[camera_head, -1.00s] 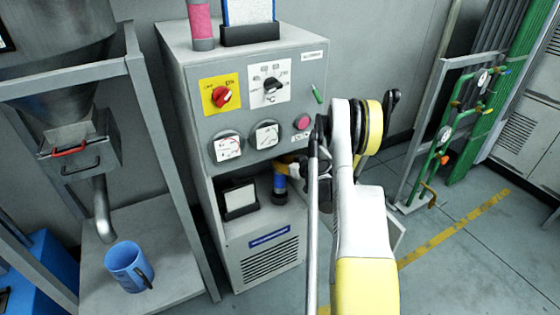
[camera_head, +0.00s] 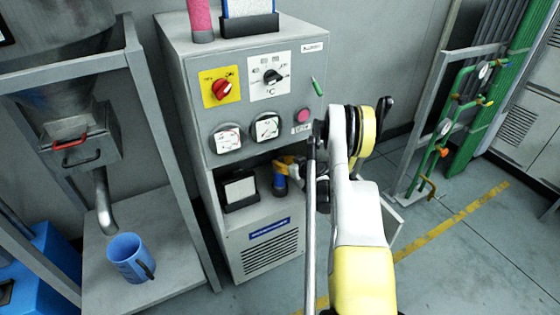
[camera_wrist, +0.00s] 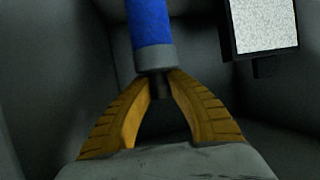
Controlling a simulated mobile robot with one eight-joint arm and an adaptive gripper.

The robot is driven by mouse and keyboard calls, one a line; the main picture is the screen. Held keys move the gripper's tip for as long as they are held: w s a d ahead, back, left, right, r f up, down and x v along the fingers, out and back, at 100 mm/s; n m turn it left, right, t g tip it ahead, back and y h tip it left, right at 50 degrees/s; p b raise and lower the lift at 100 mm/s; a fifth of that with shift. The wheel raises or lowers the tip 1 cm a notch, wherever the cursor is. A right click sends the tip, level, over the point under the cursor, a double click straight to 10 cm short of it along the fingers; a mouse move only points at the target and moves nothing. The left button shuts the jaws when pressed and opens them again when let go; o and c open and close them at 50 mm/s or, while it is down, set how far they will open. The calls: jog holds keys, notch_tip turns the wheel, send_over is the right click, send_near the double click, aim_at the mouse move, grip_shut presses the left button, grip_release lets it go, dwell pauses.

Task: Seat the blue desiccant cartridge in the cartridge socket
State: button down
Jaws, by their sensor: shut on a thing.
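The blue desiccant cartridge (camera_head: 280,184) is in the open bay of the grey cabinet, its blue body hanging below my gripper (camera_head: 285,164). In the wrist view the cartridge (camera_wrist: 152,25) has a blue body and a grey collar with a short dark stem. The yellow fingers of my gripper (camera_wrist: 160,82) are closed on that stem. I cannot make out the cartridge socket in either view. Whether the cartridge's far end touches anything is out of the wrist view and unclear in the head view.
A black-framed block with a pale face (camera_head: 240,189) stands in the bay, left of the cartridge; it also shows in the wrist view (camera_wrist: 263,25). The cabinet (camera_head: 265,240) walls surround the bay closely. A blue mug (camera_head: 128,257) stands on the left platform.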

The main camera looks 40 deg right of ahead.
jog(key=shift+f, duration=0.1)
jog(key=shift+f, duration=0.7)
jog(key=c, duration=1.3)
grip_release()
